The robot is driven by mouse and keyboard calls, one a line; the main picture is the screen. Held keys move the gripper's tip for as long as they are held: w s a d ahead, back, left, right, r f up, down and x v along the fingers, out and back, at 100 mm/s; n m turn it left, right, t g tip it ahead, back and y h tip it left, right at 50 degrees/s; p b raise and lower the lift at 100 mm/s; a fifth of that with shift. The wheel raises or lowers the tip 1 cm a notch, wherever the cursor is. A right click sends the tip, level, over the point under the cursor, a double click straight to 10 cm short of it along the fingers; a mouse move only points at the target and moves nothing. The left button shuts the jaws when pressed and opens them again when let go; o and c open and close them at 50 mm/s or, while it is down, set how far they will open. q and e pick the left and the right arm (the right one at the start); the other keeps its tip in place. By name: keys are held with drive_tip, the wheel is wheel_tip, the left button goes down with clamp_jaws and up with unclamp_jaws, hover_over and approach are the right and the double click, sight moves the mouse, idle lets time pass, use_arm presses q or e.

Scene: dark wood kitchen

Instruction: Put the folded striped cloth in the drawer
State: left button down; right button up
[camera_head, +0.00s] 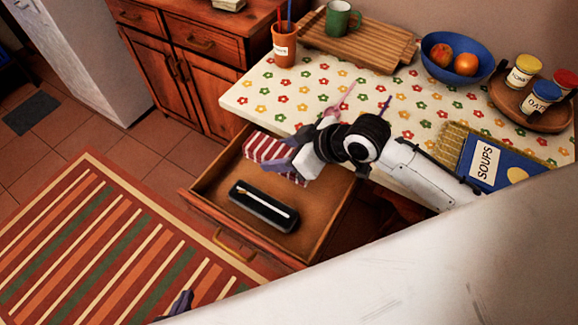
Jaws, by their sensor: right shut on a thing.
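The folded striped cloth (264,147), red and white, is at the back of the open wooden drawer (207,181), within its walls. I cannot tell whether it rests on the drawer floor. My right gripper (290,157) reaches in from the right over the drawer's back edge and is shut on the cloth, hiding part of it. A small grey tip of my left gripper (181,303) shows at the bottom edge, away from the drawer; its jaws cannot be made out.
A black tray (262,206) with a light-coloured utensil lies in the drawer's front. The flowered tabletop (290,93) above holds a cup of pens (284,47), a wooden board (365,44), a blue fruit bowl (440,50), jars (540,97) and a SOUPS book (494,161).

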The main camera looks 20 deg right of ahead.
drive_tip(key=f, duration=0.4)
drive_tip(key=f+b, duration=0.1)
drive_tip(key=f, duration=0.1)
drive_tip(key=shift+w+d+f, duration=0.15)
drive_tip(key=shift+d+f, duration=0.05)
drive_tip(key=shift+d, duration=0.2)
drive_tip(key=shift+f, duration=1.9)
drive_tip(key=shift+f+b, duration=0.1)
drive_tip(key=shift+b, duration=0.25)
drive_tip(key=o, duration=1.1)
drive_tip(key=p+v, duration=0.2)
drive_tip(key=v, duration=1)
drive_tip(key=shift+a, duration=0.1)
